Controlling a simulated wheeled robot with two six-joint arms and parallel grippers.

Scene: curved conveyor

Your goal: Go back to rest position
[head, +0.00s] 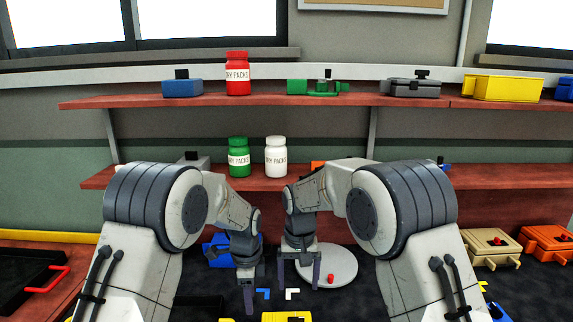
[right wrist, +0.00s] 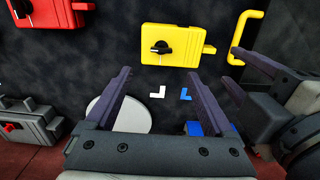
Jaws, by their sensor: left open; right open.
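My left gripper (head: 246,298) is open and points down over the dark table, and no object shows between its fingers. My right gripper (head: 299,275) is open and points down close to its right, near the white disc (head: 342,262). In the right wrist view, the two dark fingers of my right gripper (right wrist: 160,80) stand wide apart with nothing between them. My left gripper (right wrist: 238,78) shows at the right of that view, its fingers apart.
A yellow box (right wrist: 170,45) with a black knob lies near white (head: 292,292) and blue (head: 263,292) corner marks. A blue object (head: 217,248) sits behind my left arm. Shelves behind hold red (head: 237,85), green (head: 238,168) and white (head: 276,168) jars.

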